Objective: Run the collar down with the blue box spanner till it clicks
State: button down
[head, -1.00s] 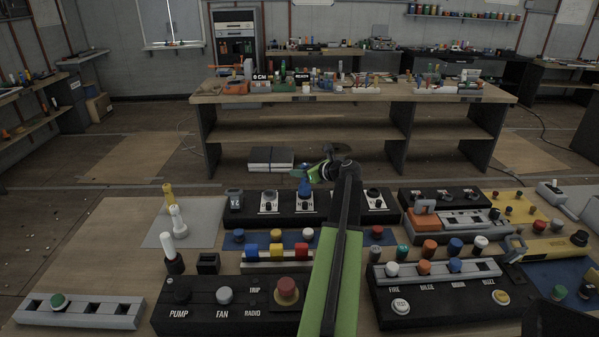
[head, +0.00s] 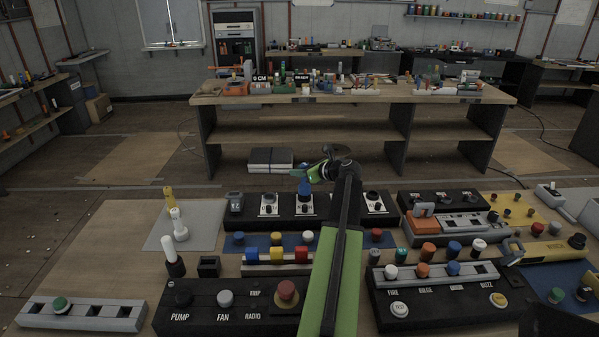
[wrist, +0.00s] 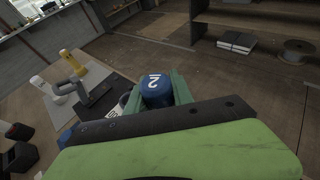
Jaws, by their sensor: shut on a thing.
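The blue box spanner (head: 305,188) stands upright over the middle of three metal plates (head: 304,210) on a long black panel (head: 336,205). My gripper (head: 312,174) is shut on its upper part. In the wrist view the blue spanner (wrist: 156,92), marked 12, sits between the green jaws of my gripper (wrist: 152,100). The collar is not clearly visible; the spanner and a black part below it cover that spot. I cannot tell how far down it sits.
Left and right plates carry black fittings (head: 269,200). A grey mat (head: 186,222) with a yellow and a white peg lies left. Coloured knobs and switch panels (head: 235,310) crowd the near bench. Bare wood is free at far left.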

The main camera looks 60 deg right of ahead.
notch_tip(320, 180, up, 5)
jog(key=p, duration=0.4)
jog(key=shift+f, duration=0.2)
